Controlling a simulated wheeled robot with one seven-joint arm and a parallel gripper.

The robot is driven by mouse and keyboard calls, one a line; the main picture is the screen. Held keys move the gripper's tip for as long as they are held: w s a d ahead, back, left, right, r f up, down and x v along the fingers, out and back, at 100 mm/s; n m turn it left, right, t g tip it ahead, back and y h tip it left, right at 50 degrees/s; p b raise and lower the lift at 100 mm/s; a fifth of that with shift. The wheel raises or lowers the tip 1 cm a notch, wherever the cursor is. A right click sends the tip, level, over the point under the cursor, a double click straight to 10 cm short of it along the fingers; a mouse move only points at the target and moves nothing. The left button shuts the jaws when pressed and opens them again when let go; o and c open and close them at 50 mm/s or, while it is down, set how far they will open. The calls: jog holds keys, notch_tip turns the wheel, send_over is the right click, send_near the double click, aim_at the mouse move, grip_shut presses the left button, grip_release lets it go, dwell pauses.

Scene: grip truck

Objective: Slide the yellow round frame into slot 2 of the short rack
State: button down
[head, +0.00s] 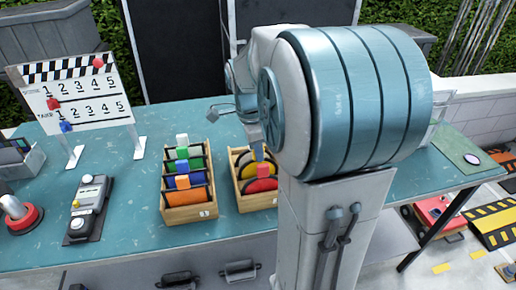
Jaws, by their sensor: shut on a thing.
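The yellow round frame (249,171) shows in the head view at the smaller wooden rack (257,203), behind a red round frame (263,185). My gripper (258,149) is above this rack, shut on the yellow frame's top. The yellow frame looks roughly upright between the rack's sides. I cannot tell which slot it is over or how deep it sits. My own arm hides the rack's right side and most of my gripper.
A longer wooden rack (190,213) with green, blue and orange frames stands close on the left. A clapperboard sign (75,95), a grey handheld device (88,207) and a red-based knob (20,218) are further left. The teal tabletop (130,240) is clear in front.

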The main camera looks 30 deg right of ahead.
aim_at(252, 161)
jog(key=shift+f, duration=0.35)
jog(key=c, duration=1.4)
grip_release()
jog(key=shift+r, duration=0.15)
notch_tip(252, 161, up, 14)
jog(key=a, duration=0.1)
jog(key=shift+w+a+f+p, duration=0.2)
jog(key=shift+a+f+p, duration=0.05)
jog(key=shift+a+p, duration=0.05)
jog(key=s+a+f+n+t+p, duration=0.1)
jog(key=s+a+f+n, duration=0.4)
jog(key=n, duration=0.5)
jog(key=s+a+f+n+t+y, duration=0.1)
jog(key=s+a+f+n, duration=0.4)
jog(key=n, duration=0.6)
jog(key=shift+s+a+f+t+p, duration=0.2)
jog(key=shift+s+f+t+p, duration=0.35)
jog(key=shift+s, duration=0.7)
